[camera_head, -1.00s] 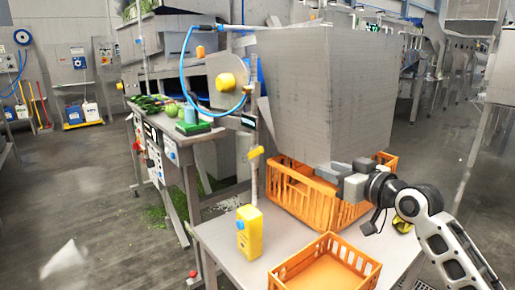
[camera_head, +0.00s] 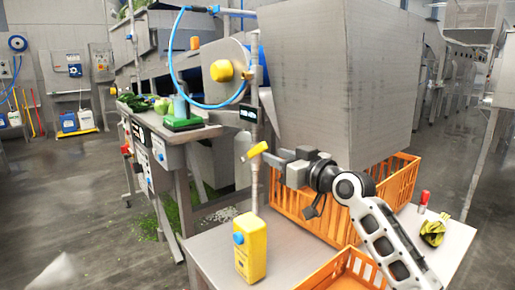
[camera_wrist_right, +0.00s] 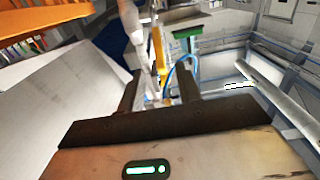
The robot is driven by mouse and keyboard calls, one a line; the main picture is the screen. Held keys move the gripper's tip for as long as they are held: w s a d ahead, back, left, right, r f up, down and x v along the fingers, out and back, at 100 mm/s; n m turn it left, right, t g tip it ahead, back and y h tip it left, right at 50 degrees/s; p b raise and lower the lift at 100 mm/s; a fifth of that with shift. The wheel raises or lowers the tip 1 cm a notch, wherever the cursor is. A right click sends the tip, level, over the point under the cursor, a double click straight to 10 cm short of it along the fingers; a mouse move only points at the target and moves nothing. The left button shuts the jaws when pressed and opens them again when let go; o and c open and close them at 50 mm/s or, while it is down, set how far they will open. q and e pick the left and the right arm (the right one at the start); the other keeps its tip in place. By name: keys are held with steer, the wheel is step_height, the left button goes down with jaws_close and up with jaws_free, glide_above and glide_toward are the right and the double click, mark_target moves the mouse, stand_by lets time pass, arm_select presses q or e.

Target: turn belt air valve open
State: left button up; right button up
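The belt air valve has a yellow lever (camera_head: 254,152) on a thin vertical pipe (camera_head: 254,185) in the head view. The lever sits at a slant across the pipe. My right gripper (camera_head: 284,166) is just right of the valve, its fingers pointing left toward the pipe. In the right wrist view the two dark fingers (camera_wrist_right: 158,92) stand apart with a gap between them. A yellow piece (camera_wrist_right: 158,46), apparently the lever, shows beyond the gap, beside the pale pipe (camera_wrist_right: 138,42). I see no contact with the lever. My left gripper is not in view.
A yellow jug (camera_head: 251,248) stands on the steel table (camera_head: 206,254) below the valve. Orange crates (camera_head: 309,217) stand under and right of my right arm. A blue hose (camera_head: 172,62) loops at upper left.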

mark_target(257, 148)
steer(key=x, duration=0.8)
steer(key=shift+a+b, duration=0.1)
steer(key=shift+b, duration=0.2)
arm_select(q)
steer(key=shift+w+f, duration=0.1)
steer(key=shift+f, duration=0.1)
